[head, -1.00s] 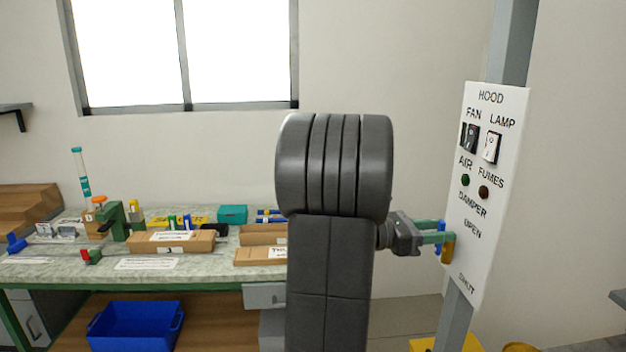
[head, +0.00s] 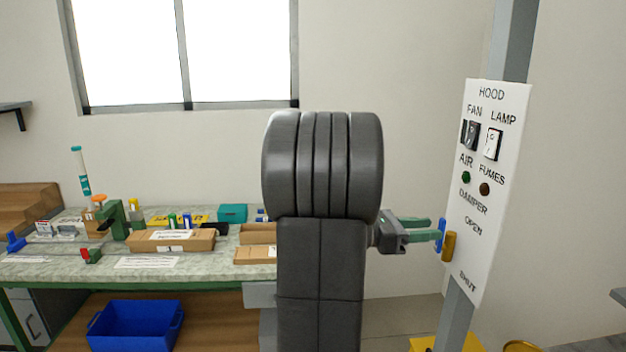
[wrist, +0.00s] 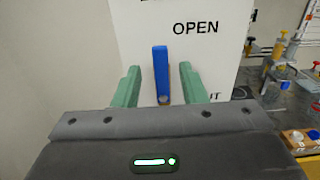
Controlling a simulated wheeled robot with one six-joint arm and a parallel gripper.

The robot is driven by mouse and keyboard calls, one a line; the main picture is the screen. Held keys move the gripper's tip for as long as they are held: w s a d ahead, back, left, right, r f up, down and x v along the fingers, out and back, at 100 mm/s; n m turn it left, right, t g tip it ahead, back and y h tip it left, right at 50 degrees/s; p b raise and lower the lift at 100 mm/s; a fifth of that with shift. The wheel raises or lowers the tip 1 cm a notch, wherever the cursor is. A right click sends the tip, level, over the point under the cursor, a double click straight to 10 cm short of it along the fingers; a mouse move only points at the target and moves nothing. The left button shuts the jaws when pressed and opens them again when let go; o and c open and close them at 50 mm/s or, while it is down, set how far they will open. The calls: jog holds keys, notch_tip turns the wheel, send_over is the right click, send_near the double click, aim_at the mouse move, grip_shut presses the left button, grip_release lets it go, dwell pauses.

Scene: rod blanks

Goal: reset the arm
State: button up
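My gripper (head: 432,231), with green fingers, is at the right of the head view, just left of the white hood panel (head: 488,150). In the wrist view my gripper (wrist: 159,68) is open, with a clear gap between its fingers and nothing held. The blue damper lever (wrist: 161,72) stands upright in that gap as seen, below the word OPEN. In the head view the lever (head: 441,233) is just beyond the fingertips, beside a brass-coloured block (head: 449,246). My dark arm fills the middle of the head view.
The panel carries a fan switch (head: 471,135), a lamp switch (head: 493,143) and two small round indicators, on a grey post (head: 455,322). A workbench (head: 60,272) with boxes and tools stands left, a blue bin (head: 135,326) below. Bare wall lies behind my arm.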

aim_at(444, 231)
jog(key=a+b, duration=0.1)
jog(key=a, duration=0.9)
jog(key=d+p, duration=0.2)
jog(key=d, duration=1.2)
jog(key=shift+w+d, duration=0.15)
jog(key=shift+d, duration=0.15)
jog(key=shift+f+m+b, duration=0.25)
jog(key=shift+m+b, duration=0.15)
jog(key=shift+b, duration=0.4)
jog(key=shift+s+a+r+m+b, duration=0.1)
jog(key=shift+s+a+m+b, duration=0.1)
jog(key=shift+s+m+b, duration=0.25)
jog(key=shift+d+m, duration=0.1)
jog(key=shift+m, duration=0.25)
jog(key=shift+r, duration=0.1)
